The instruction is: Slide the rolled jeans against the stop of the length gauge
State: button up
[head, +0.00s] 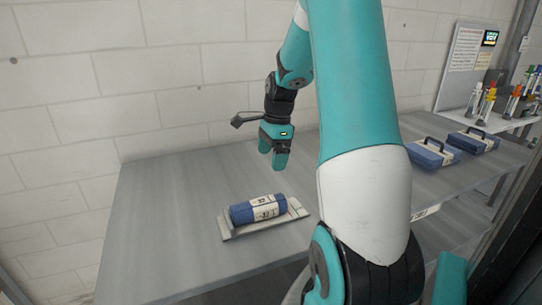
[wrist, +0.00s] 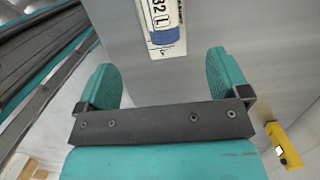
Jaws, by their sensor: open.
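The rolled jeans (head: 258,211) are a dark blue roll with a white size label around the middle. They lie on the light grey length gauge (head: 238,233), a flat tray with raised ends, on the metal table. Which end is the stop, and whether the roll touches it, I cannot tell. My gripper (head: 276,163) points down, open and empty, above the table and behind the roll.
Two blue cases with dark handles, a nearer one (head: 432,154) and a farther one (head: 474,140), stand to the right. Coloured bottles (head: 487,103) stand on a shelf at the far right. A white block wall (head: 180,70) runs behind the table (head: 160,220), whose left side is clear.

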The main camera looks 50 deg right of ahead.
aim_at(255, 204)
jog(key=shift+f, duration=0.1)
jog(key=f, duration=0.5)
jog(key=w+a+f+p, duration=0.1)
jog(key=f, duration=0.5)
jog(key=a+f+p, duration=0.1)
jog(key=f, duration=0.5)
jog(key=shift+w+a, duration=0.15)
jog(key=shift+w, duration=0.05)
jog(key=c, duration=1.2)
jog(key=shift+w+a, duration=0.3)
jog(key=shift+a, duration=0.45)
jog(key=shift+c, duration=0.2)
jog(key=shift+a, duration=0.1)
jog(key=shift+w+a+p, duration=0.15)
jog(key=shift+a+p, duration=0.15)
jog(key=shift+w+a, duration=0.1)
jog(key=shift+a, duration=0.05)
